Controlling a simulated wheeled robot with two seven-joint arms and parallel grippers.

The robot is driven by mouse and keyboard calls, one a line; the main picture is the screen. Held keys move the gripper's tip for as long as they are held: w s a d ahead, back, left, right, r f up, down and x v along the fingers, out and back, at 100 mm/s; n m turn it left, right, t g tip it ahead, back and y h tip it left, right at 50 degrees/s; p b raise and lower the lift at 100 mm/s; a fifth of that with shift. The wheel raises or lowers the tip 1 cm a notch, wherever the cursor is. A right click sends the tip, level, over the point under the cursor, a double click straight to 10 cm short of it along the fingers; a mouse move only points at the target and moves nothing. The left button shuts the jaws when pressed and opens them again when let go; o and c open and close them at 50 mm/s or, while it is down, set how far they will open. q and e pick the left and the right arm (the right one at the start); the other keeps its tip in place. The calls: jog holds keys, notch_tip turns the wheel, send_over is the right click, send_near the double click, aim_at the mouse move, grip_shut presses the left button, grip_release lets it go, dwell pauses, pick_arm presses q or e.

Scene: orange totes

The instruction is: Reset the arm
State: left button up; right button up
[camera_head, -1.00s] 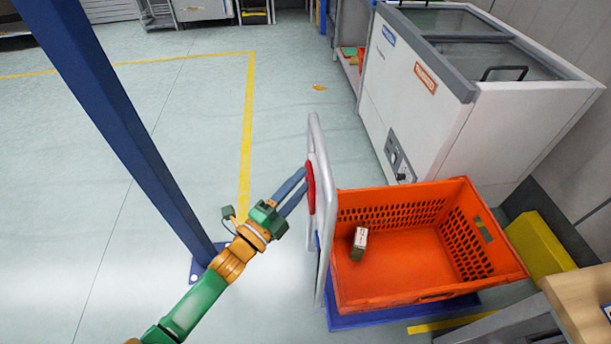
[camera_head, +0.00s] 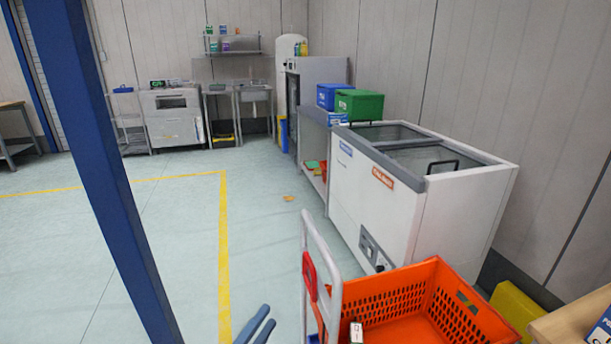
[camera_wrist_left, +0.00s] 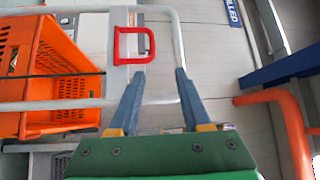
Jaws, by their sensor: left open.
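My left gripper (camera_head: 256,326) shows only by its blue fingertips at the bottom edge of the head view, left of the cart handle. In the left wrist view its two fingers (camera_wrist_left: 157,98) are spread apart with nothing between them. The grey cart handle (camera_wrist_left: 85,103) with a red grip (camera_wrist_left: 134,45) lies beyond the fingers. The rest of my left arm is below the head view. My right gripper is not in view.
An orange tote (camera_head: 385,300) with a small box (camera_head: 356,332) stands right of the handle (camera_head: 322,262). A white chest freezer (camera_head: 390,215) is behind it. A blue post (camera_head: 103,165) rises at left.

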pick_arm(q)
jog(key=s+a+f+n+g+y+p, duration=0.1)
jog(key=s+a+f+n+g+y, duration=0.2)
jog(key=f, duration=0.5)
jog(key=s+a+f+n+g+y+p, duration=0.1)
jog(key=s+a+f+n+g+y, duration=0.2)
jog(key=f, duration=0.4)
jog(key=s+a+f+n+g+y+p, duration=0.1)
jog(key=s+a+f+n, duration=0.1)
jog(key=s+f+n, duration=0.45)
jog(key=s+a+f+n+g+y+p, duration=0.1)
jog(key=s+f+n+g, duration=0.2)
jog(key=s, duration=0.9)
jog(key=s+a+f+n+g+y+p, duration=0.1)
jog(key=s+f+n+g, duration=0.3)
jog(key=s+f, duration=0.6)
jog(key=s+g, duration=0.2)
jog(key=s, duration=0.1)
jog(key=shift+a, duration=0.15)
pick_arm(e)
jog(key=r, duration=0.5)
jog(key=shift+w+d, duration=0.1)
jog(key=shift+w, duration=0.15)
